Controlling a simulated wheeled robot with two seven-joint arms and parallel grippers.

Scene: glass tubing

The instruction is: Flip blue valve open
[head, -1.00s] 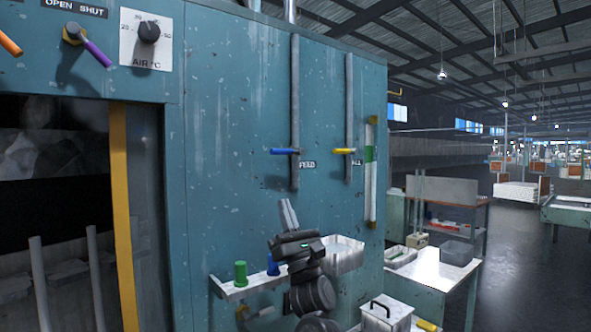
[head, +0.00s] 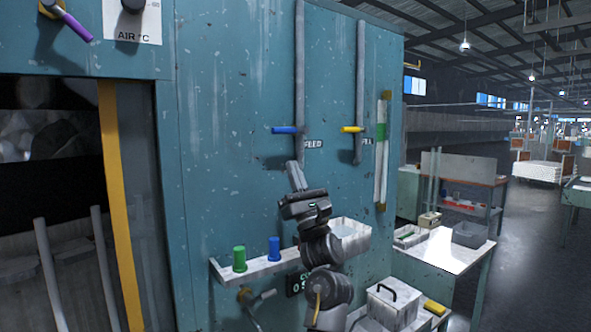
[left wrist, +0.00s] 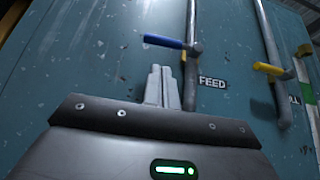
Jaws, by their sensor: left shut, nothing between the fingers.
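The blue valve handle (head: 285,130) sits on a grey vertical pipe (head: 299,75) on the teal panel, with its lever pointing left, across the pipe. A FEED label (head: 313,144) is beside it. The blue handle also shows in the left wrist view (left wrist: 166,42), above the fingers. My left gripper (head: 293,164) is shut and empty, fingers pointing up, a little below the blue handle and apart from it. Its closed fingers show in the left wrist view (left wrist: 161,88). My right gripper is not in view.
A yellow valve handle (head: 352,129) is on the pipe to the right. A shelf (head: 258,269) with green (head: 239,259) and blue (head: 274,249) cylinders and a white bin (head: 351,238) are lower down. The panel left of the blue handle is clear.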

